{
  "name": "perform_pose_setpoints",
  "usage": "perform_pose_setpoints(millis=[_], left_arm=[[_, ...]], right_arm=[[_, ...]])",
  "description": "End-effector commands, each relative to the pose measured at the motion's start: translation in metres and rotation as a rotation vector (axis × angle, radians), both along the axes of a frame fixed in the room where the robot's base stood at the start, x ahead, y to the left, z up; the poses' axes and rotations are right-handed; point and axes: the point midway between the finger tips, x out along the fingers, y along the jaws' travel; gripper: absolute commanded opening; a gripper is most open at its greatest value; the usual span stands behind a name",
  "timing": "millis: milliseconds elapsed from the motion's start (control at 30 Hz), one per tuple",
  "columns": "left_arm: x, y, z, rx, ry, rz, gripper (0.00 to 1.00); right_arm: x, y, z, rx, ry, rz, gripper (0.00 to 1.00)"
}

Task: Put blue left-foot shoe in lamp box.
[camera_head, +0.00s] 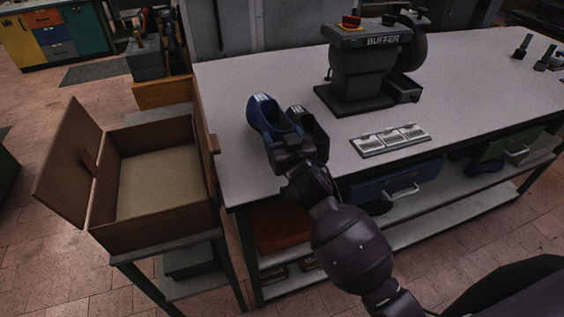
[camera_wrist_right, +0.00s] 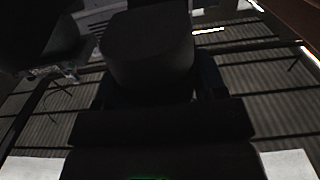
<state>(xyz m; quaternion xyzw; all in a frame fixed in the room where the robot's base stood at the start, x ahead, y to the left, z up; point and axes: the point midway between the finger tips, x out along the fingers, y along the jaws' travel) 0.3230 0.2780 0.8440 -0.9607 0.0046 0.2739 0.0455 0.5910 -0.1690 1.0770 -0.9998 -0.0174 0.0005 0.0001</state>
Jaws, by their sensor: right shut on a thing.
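The wrist view is dark; a rounded dark thing (camera_wrist_right: 150,48) fills the space between the fingers. An open brown box (camera_head: 150,238), the only one that could be the lamp box, stands left of the table; no lamp mark is readable. My left gripper is out of view.
The box lid (camera_head: 68,160) leans open to the left, and the box floor looks empty. A buffer machine (camera_head: 365,65) and a panel with several pale plates (camera_head: 390,139) are on the table (camera_head: 235,85). A narrow gap separates box and table.

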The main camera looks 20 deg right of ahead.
Motion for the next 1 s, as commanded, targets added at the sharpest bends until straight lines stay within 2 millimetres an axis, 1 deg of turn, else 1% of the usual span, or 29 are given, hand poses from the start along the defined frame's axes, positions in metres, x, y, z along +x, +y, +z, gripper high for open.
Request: perform_pose_setpoints(millis=[33, 133, 200, 367, 633, 733, 1000], left_arm=[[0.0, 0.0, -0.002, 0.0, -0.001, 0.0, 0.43], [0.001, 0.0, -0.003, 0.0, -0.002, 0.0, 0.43], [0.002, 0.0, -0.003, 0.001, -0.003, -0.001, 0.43], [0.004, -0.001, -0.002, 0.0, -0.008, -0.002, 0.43], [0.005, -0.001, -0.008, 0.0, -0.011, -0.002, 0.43], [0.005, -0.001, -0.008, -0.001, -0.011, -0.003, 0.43], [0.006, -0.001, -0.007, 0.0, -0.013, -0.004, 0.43]], right_arm=[[0.0, 0.0, -0.011, 0.0, 0.0, -0.001, 0.29], [0.0, 0.0, -0.026, 0.0, -0.001, -0.001, 0.29], [0.0, 0.0, -0.033, 0.002, -0.002, -0.001, 0.29], [0.001, 0.0, -0.042, 0.001, -0.003, -0.001, 0.29], [0.001, 0.0, -0.076, 0.002, -0.002, -0.001, 0.29], [0.0, 0.0, -0.082, 0.001, -0.003, 0.0, 0.29], [0.0, 0.0, -0.082, 0.001, -0.004, 0.0, 0.29]])
